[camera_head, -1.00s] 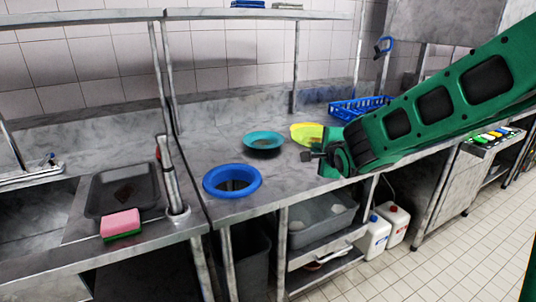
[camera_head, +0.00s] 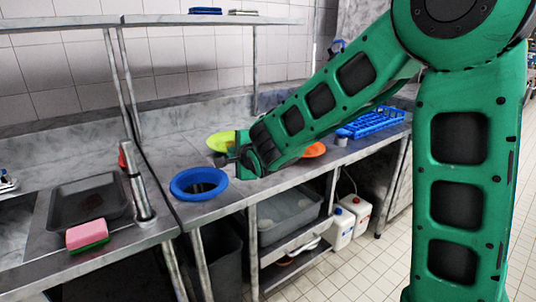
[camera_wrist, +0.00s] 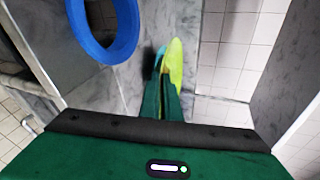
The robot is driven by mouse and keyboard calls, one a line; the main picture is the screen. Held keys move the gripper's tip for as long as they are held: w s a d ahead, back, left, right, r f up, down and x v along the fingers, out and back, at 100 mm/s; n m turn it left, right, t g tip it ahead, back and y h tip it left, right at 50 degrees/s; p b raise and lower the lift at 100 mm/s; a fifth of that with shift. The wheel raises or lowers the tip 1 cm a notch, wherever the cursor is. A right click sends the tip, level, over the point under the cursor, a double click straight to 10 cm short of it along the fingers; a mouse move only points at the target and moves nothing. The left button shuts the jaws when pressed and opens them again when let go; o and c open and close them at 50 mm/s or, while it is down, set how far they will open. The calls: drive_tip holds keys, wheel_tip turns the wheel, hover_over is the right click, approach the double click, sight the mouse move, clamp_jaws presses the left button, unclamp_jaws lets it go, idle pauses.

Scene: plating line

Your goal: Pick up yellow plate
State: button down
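The yellow plate (camera_head: 221,140) is at the tip of my gripper (camera_head: 226,160) in the head view, above the counter and left of the blue rack. In the wrist view the yellow plate (camera_wrist: 176,62) shows as a narrow, edge-on strip running down to the fingers (camera_wrist: 163,92). The fingers are close together and appear shut on its rim. A strip of a teal plate (camera_wrist: 158,60) shows beside it in the wrist view; in the head view the teal plate is hidden behind the yellow plate and gripper.
A blue ring (camera_head: 180,190) is set in the counter left of my gripper. An orange plate (camera_head: 315,150) and a blue rack (camera_head: 375,122) are to the right. A dark tray (camera_head: 70,207) and a pink sponge (camera_head: 87,234) lie at the left. A shelf (camera_head: 170,20) runs above.

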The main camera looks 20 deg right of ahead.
drive_tip(key=w+d+f, duration=0.2)
drive_tip(key=d, duration=0.1)
drive_tip(key=w+d+f, duration=0.2)
drive_tip(key=d, duration=0.1)
drive_tip(key=w+d+f, duration=0.2)
drive_tip(key=d+f, duration=0.1)
drive_tip(key=shift+d, duration=0.4)
drive_tip(key=shift+f, duration=1.95)
drive_tip(key=shift+f, duration=0.1)
drive_tip(key=c, duration=2.3)
unclamp_jaws()
drive_tip(key=v, duration=1.2)
